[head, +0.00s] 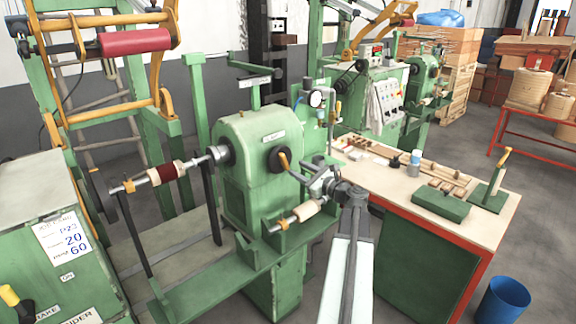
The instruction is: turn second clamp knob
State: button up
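A green winding machine (245,190) stands in the middle of the head view. A black round knob (280,160) with a yellow-orange handle is on its right face. Lower down, a short shaft carries a pale wooden spool (307,209) beside a small orange clamp piece (283,224). Another orange clamp piece (129,186) is on the long shaft at the left, near a dark red coil (172,171). I cannot tell which part is the second clamp knob. My gripper (318,174) is just right of the black knob, above the spool. Its fingertips are too small to read, and contact cannot be told.
A workbench (490,228) with a red edge stands at the right, holding a green block (441,203) and a green stand (490,190). A blue bin (503,300) is on the floor. A green control cabinet (50,250) fills the lower left. Open floor lies at far right.

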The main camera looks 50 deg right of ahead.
aim_at(286, 163)
jog(key=w, duration=0.6)
jog(key=shift+w+d, duration=0.15)
jog(key=shift+d, duration=0.1)
